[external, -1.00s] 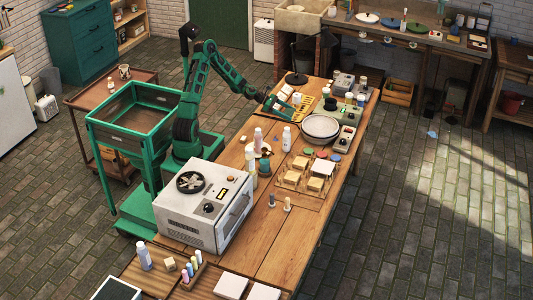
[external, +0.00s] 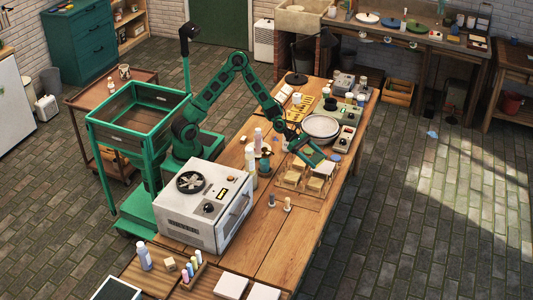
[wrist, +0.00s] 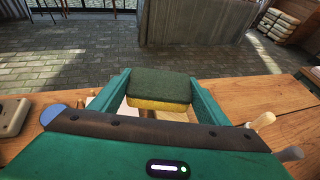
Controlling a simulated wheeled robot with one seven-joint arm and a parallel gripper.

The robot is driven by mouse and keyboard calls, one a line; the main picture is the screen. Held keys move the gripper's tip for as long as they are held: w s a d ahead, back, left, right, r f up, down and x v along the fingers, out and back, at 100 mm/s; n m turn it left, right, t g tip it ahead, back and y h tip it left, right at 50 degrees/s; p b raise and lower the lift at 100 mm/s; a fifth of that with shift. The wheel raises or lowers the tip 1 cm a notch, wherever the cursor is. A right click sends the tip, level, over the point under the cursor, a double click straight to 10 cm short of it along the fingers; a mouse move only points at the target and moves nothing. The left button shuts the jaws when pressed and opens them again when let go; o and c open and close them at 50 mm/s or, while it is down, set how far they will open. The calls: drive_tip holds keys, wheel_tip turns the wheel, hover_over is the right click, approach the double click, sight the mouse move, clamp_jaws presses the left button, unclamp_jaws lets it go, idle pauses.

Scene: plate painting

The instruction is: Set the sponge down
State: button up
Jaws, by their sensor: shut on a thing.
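My gripper (external: 314,161) is shut on the sponge (wrist: 160,88), which has a dark green top and a yellow underside. In the wrist view the sponge sits between the two green fingers, held level. In the external view the gripper hangs low over the far part of the wooden tray of cream blocks (external: 315,184). The sponge is hard to make out there, and I cannot tell whether it touches anything below.
A round grey wheel or basin (external: 320,126) stands just behind my gripper. Bottles (external: 251,160) stand to its left, and a white boxy machine (external: 205,205) is at the front left. Bare wooden tabletop (external: 270,240) lies in front of the tray.

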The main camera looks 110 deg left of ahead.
drive_tip(key=s+d+r+n+y, duration=0.1)
drive_tip(key=d+r+n+y, duration=0.25)
drive_tip(key=d, duration=0.85)
drive_tip(key=w+d+f+m+g+h, duration=0.25)
drive_tip(key=d+f+m+h, duration=0.25)
drive_tip(key=f+m+h, duration=0.25)
drive_tip(key=s+a+r+m+g+h, duration=0.2)
drive_tip(key=a+m+g+h, duration=0.1)
drive_tip(key=a+m+g, duration=0.15)
drive_tip(key=s+a+r+m+g+h, duration=0.3)
drive_tip(key=a+m+g, duration=0.1)
drive_tip(key=m+g, duration=0.2)
drive_tip(key=w+d+f, duration=0.1)
drive_tip(key=d+f, duration=0.1)
drive_tip(key=d, duration=0.1)
drive_tip(key=w+d+f, duration=0.2)
drive_tip(key=d+f, duration=0.1)
drive_tip(key=d, duration=0.1)
drive_tip(key=w+d+f, duration=0.2)
drive_tip(key=d, duration=0.1)
drive_tip(key=shift+d+f, duration=0.2)
drive_tip(key=shift+d, duration=0.1)
drive_tip(key=shift+s+f, duration=0.1)
drive_tip(key=shift+f, duration=1.85)
